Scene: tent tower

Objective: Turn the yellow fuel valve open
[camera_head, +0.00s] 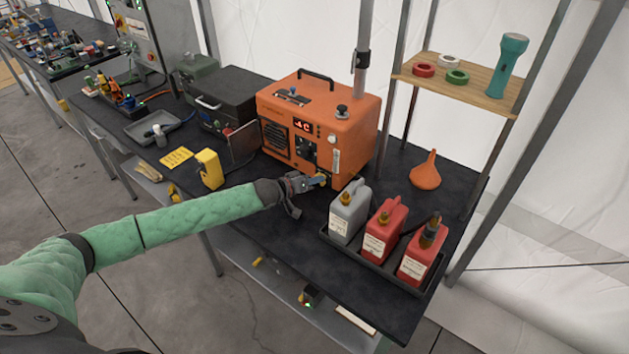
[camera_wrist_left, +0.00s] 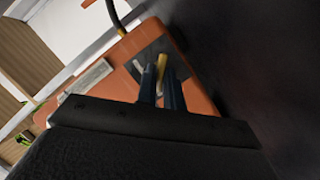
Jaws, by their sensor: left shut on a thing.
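The orange heater-like unit (camera_head: 350,125) stands on the black table, with a red display and dials on its front. The yellow fuel valve (camera_head: 328,179) is low at its front right corner, mostly hidden by my gripper. My left gripper (camera_head: 318,182) reaches it from the left and is shut on it. In the left wrist view, the yellow valve lever (camera_wrist_left: 162,66) sticks up between the two dark fingers of my gripper (camera_wrist_left: 160,82), in front of a dark patch on the orange panel (camera_wrist_left: 116,62). My right gripper is not in view.
A grey can (camera_head: 349,212) and red cans (camera_head: 383,230) stand in a black tray (camera_head: 345,252) close right of my gripper. An orange funnel (camera_head: 426,172) is behind them. A yellow device (camera_head: 209,170) stands left, above my forearm. The table's front edge runs below my arm.

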